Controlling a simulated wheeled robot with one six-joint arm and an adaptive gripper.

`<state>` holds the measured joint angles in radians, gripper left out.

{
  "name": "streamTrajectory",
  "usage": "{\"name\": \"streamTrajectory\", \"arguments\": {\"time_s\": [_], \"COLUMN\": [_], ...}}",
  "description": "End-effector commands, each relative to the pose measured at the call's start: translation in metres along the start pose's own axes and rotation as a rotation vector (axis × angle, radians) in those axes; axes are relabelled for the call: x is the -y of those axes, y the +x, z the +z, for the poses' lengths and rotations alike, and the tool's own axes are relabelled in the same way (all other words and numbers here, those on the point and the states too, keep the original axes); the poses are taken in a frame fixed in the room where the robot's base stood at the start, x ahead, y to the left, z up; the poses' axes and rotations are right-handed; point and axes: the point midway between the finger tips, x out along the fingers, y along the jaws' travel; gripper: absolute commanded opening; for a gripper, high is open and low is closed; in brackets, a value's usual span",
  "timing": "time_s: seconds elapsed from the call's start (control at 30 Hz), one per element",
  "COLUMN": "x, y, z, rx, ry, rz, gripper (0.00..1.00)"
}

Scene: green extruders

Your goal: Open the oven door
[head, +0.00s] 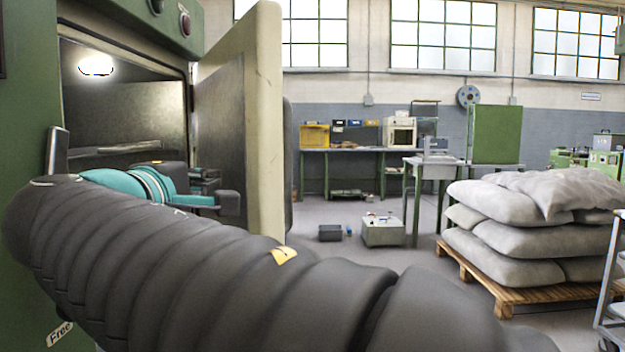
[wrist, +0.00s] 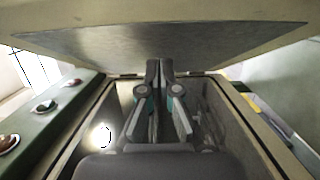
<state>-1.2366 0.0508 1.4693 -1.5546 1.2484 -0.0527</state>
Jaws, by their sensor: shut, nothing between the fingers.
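The green oven (head: 25,110) stands at the left in the head view, with its lit chamber (head: 125,100) showing. Its thick cream door (head: 262,130) stands open, swung well out from the frame. My gripper (head: 230,203) is between the chamber opening and the door's inner side. In the wrist view my gripper (wrist: 159,68) is shut and empty, with its fingertips close to the door's grey inner panel (wrist: 160,42). I cannot tell whether they touch it.
The oven's control panel with knobs (wrist: 45,106) runs along the left in the wrist view. Grey sacks (head: 530,225) lie on a wooden pallet (head: 500,290) at the right. A grey-green box (head: 382,231) sits on the floor. Open floor lies beyond the door.

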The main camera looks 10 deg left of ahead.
Motion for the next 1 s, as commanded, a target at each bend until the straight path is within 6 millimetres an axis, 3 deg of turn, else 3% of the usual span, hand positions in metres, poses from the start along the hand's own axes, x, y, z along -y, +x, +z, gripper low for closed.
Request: {"name": "streamTrajectory", "arguments": {"time_s": [0.2, 0.4, 1.0], "x": [-0.001, 0.000, 0.000], "y": [0.039, 0.055, 0.062], "z": [0.003, 0.021, 0.027], "rx": [0.003, -0.001, -0.007], "ry": [0.000, -0.001, 0.000], "rz": [0.000, -0.001, -0.001], "gripper": [0.00, 0.00, 0.00]}}
